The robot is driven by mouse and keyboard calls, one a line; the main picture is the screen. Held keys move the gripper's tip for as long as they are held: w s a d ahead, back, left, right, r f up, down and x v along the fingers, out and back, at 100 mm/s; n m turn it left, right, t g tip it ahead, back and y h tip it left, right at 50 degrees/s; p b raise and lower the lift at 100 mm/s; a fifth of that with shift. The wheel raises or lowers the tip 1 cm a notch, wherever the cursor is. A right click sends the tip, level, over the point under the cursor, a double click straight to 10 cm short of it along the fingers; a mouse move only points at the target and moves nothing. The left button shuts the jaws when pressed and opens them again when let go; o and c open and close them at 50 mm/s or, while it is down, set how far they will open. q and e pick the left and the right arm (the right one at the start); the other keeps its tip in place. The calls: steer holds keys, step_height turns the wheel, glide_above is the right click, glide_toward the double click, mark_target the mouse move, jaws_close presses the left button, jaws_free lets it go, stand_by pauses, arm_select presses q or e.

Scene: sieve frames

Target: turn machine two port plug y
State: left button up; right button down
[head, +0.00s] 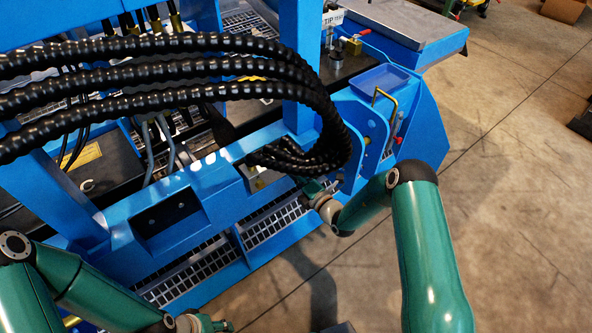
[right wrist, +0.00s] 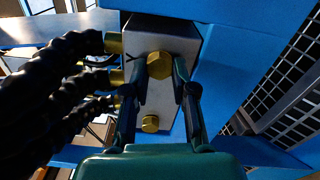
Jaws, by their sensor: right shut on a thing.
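A grey port block (right wrist: 192,45) is fixed to the blue machine in the right wrist view. A round brass plug (right wrist: 160,65) sits on its upper part, and a second brass plug (right wrist: 150,123) sits lower. My right gripper (right wrist: 160,82) is shut on the upper plug, one finger on each side. In the head view my right gripper (head: 313,188) is at the machine's front, partly hidden by hoses. My left gripper (head: 215,325) shows at the bottom edge, away from the block; its fingers are too cut off to read.
Thick black hoses (head: 180,43) arch across the machine and end in brass fittings (right wrist: 113,42) at the block's left side. Blue machine frame (head: 200,190) and grated steps (head: 270,225) lie around. Concrete floor (head: 500,220) is open on the right.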

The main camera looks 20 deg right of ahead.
steer(key=shift+d+m, duration=0.35)
steer(key=shift+m, duration=0.85)
steer(key=c, duration=0.9)
jaws_free()
steer(key=shift+f, duration=0.1)
steer(key=shift+c, duration=0.2)
steer(key=shift+a, duration=0.2)
steer(key=v, duration=1.2)
